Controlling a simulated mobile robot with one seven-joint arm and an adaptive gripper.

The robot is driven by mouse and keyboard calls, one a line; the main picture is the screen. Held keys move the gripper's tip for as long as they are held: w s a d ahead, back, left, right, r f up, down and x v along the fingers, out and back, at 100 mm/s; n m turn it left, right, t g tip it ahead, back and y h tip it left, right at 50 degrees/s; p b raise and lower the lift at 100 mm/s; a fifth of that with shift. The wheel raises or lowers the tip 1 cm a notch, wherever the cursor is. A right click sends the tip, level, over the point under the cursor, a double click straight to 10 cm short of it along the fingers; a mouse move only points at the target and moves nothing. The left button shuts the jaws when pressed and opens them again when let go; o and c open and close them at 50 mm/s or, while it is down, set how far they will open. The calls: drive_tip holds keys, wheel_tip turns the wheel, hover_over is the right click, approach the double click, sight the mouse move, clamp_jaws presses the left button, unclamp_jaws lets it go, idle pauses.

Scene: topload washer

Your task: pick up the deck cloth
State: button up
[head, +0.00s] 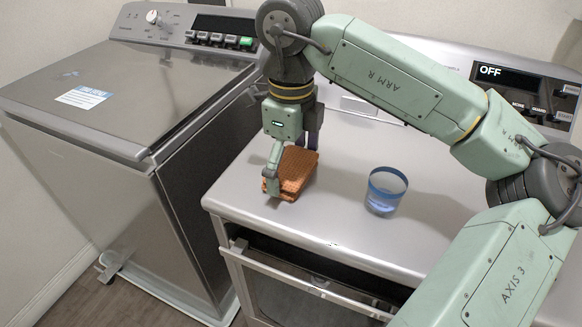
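The deck cloth (297,171) is an orange-brown, textured, folded piece near the front left of the right-hand machine's grey deck (345,215). My gripper (291,168) points down over it. One pale green finger comes down at the cloth's left front side. A dark finger shows behind the cloth's upper right edge, its tip hidden. The fingers stand on either side of the cloth. I cannot tell whether they press on it. The cloth looks low at the deck; I cannot tell whether it touches it.
A clear blue-rimmed cup (386,191) stands on the deck right of the cloth. A topload washer (110,85) with a closed lid stands at left. A control panel reading OFF (525,88) is behind. An open door or drawer (300,285) juts below the deck's front edge.

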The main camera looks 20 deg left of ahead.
sight(291, 163)
drive_tip(key=c, duration=0.7)
wheel_tip(291, 163, up, 10)
drive_tip(key=shift+r+b, duration=0.1)
drive_tip(key=shift+b, duration=0.6)
drive_tip(key=o, duration=0.5)
drive_tip(key=c, duration=0.5)
